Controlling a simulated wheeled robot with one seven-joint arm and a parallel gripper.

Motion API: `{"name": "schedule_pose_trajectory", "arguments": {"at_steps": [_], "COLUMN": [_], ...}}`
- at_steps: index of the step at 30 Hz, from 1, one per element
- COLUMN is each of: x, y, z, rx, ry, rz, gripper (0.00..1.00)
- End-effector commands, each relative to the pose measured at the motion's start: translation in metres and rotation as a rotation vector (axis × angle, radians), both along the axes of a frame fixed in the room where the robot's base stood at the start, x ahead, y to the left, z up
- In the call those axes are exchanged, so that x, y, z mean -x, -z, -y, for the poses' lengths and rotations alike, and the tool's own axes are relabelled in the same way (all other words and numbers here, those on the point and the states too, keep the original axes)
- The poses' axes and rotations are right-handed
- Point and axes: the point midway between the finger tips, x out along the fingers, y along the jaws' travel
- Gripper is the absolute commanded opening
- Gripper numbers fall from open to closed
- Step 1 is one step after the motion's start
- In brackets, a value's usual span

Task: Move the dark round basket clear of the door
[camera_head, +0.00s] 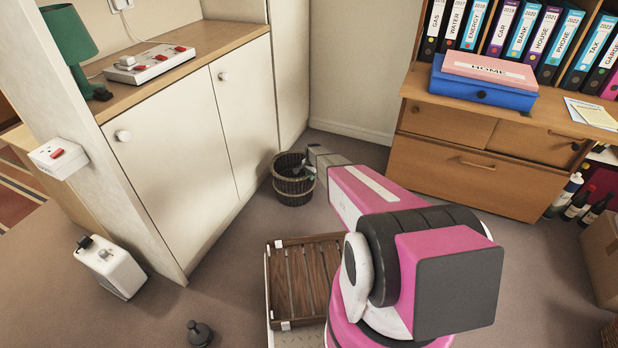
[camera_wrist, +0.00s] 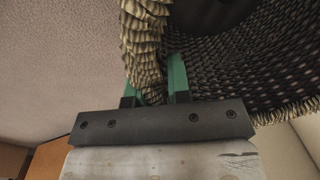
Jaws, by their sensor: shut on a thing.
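The dark round basket (camera_head: 293,184) stands on the carpet in the head view, close in front of the white cupboard's right-hand door (camera_head: 243,120). Its woven wall and pale rope-like rim (camera_wrist: 146,45) fill much of the wrist view. My gripper (camera_head: 312,171) reaches the basket's right side at the rim. In the wrist view its green fingers (camera_wrist: 158,80) stand on either side of the rim and are shut on it. The fingertips are partly hidden by the weave. I cannot tell from these views whether the basket touches the door.
A slatted wooden crate (camera_head: 305,283) lies in front of the basket. A wooden drawer cabinet (camera_head: 460,165) stands to the right. A white box (camera_head: 111,267) and a dark knobbed object (camera_head: 199,333) are on the floor at left. Carpet between basket and cabinet is partly hidden by my arm.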

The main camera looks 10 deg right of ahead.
Motion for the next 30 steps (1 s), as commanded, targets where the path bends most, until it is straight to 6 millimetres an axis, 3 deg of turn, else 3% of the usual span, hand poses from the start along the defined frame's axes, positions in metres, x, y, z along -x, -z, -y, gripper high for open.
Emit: {"name": "schedule_pose_trajectory", "arguments": {"at_steps": [15,16,18,30], "x": [-0.0029,-0.0029,-0.0029,-0.0020], "y": [0.0003,0.0003,0.0002,-0.0038], "z": [0.0033,0.0033,0.0032,0.0030], "rx": [0.001,0.001,0.001,0.000], "ry": [-0.001,-0.001,-0.002,-0.003], "rz": [0.001,0.001,0.001,0.000], "gripper": [0.00,0.24,0.47,0.48]}}
